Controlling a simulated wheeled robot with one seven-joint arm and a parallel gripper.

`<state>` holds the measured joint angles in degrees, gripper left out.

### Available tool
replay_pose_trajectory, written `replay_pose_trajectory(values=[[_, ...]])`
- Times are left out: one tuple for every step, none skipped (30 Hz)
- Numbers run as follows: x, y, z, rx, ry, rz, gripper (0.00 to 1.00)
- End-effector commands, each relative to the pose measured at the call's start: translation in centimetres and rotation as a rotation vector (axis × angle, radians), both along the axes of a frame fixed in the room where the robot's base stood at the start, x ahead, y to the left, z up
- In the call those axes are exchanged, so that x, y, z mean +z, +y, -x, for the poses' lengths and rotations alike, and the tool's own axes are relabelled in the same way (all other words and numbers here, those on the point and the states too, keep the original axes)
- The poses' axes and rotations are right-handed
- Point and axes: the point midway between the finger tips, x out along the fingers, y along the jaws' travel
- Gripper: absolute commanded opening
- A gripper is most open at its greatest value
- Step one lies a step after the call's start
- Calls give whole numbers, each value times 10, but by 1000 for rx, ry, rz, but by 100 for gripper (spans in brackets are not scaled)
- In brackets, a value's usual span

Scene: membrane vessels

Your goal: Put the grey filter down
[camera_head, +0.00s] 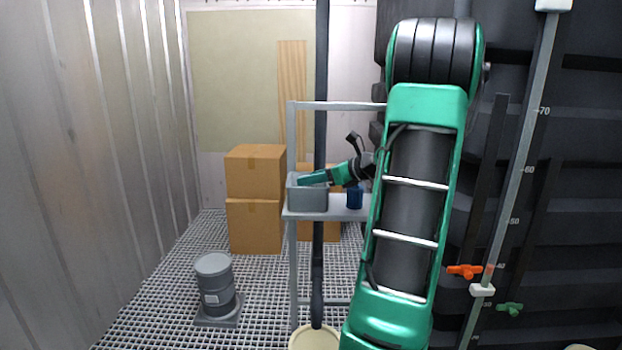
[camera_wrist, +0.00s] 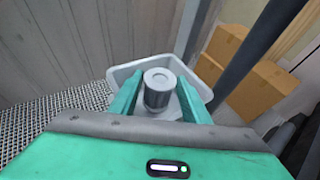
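The grey filter (camera_wrist: 158,92) is a short dark-grey cylinder with a lighter round top. In the wrist view it stands between the two green fingers of my gripper (camera_wrist: 160,88), which lie against its sides with hardly any gap. It is inside the outline of a light-grey bin (camera_wrist: 118,73); whether its base touches the bin floor cannot be told. In the head view my gripper (camera_head: 313,178) reaches in from the right over the grey bin (camera_head: 308,199), and the filter is hidden there.
A dark vertical pole (camera_head: 320,100) passes close by. Cardboard boxes (camera_head: 255,172) stand behind. A grey drum (camera_head: 215,284) stands on the grated floor at the left.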

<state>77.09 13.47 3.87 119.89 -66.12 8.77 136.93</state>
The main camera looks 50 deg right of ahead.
Motion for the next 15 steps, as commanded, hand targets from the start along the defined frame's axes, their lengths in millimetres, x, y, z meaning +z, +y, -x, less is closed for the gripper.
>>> replay_pose_trajectory(values=[[0,0,0,0,0,0,56],[0,0,0,0,0,0,58],[0,0,0,0,0,0,58],[0,0,0,0,0,0,58],[0,0,0,0,0,0,58],[0,0,0,0,0,0,58],[0,0,0,0,0,0,58],[0,0,0,0,0,0,58],[0,0,0,0,0,0,58],[1,0,0,0,0,0,58],[1,0,0,-1,0,1,58],[3,0,0,-1,0,1,58],[5,-1,0,0,0,2,58],[8,-1,0,0,0,3,58],[12,-1,0,1,0,4,58]])
